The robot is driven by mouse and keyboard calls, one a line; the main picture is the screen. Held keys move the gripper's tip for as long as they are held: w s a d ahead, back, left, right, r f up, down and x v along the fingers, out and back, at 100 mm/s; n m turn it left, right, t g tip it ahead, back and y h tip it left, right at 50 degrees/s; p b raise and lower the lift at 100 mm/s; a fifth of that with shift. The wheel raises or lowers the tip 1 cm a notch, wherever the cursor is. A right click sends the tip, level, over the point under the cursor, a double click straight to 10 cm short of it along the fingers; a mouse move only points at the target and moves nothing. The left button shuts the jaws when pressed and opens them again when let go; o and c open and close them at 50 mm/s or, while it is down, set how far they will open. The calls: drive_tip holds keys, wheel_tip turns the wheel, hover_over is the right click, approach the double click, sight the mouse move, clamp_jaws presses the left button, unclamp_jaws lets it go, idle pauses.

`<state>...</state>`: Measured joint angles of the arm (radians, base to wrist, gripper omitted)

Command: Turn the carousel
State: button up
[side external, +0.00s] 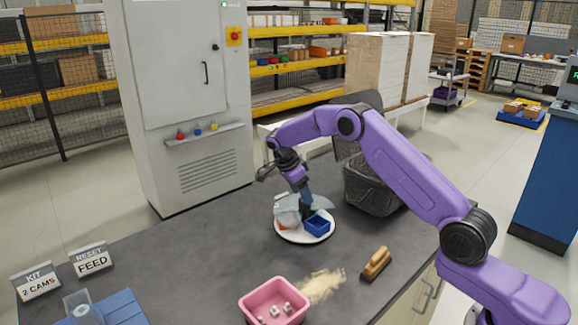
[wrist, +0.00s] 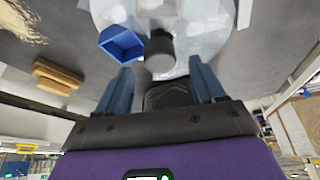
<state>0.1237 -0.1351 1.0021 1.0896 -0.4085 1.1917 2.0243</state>
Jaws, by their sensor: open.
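The carousel (side external: 300,238) is a white round plate on the dark worktop, in the middle of the side external view. It carries a small blue bin (side external: 317,225), a pale translucent piece (side external: 288,208) and something orange, partly covered. My gripper (side external: 306,211) is low over the carousel, pointing down beside the blue bin. In the wrist view its two blue-grey fingers (wrist: 160,64) are apart. A grey cylinder (wrist: 159,47) shows just beyond and between the fingertips. I cannot tell whether they touch it. The blue bin (wrist: 122,44) is left of it.
A black-lined waste bin (side external: 372,188) stands behind the carousel to the right. A wooden-handled brush (side external: 375,263) and pale shavings (side external: 320,286) lie in front. A pink tray (side external: 273,303) holds small pieces. A grey cabinet (side external: 180,100) stands behind.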

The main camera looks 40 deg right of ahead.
drive_tip(key=v, duration=1.4)
drive_tip(key=shift+r, duration=0.3)
drive_tip(key=shift+a, duration=0.2)
drive_tip(key=s+a+r+n+t+y, duration=0.2)
drive_tip(key=s+a+r+n, duration=0.1)
drive_tip(key=s+a+n, duration=1.3)
drive_tip(key=s+d+f+n+y, duration=0.1)
drive_tip(key=s+d+n, duration=0.1)
drive_tip(key=s+n, duration=0.4)
drive_tip(key=s+d+f+n+y, duration=0.1)
drive_tip(key=s+n, duration=0.4)
drive_tip(key=s, duration=0.9)
drive_tip(key=s+d+f+n, duration=0.3)
drive_tip(key=s+d+n, duration=0.2)
drive_tip(key=s, duration=0.6)
drive_tip(key=shift+f+n+g+y, duration=0.3)
drive_tip(key=shift+n+y, duration=0.1)
drive_tip(key=shift+n, duration=0.4)
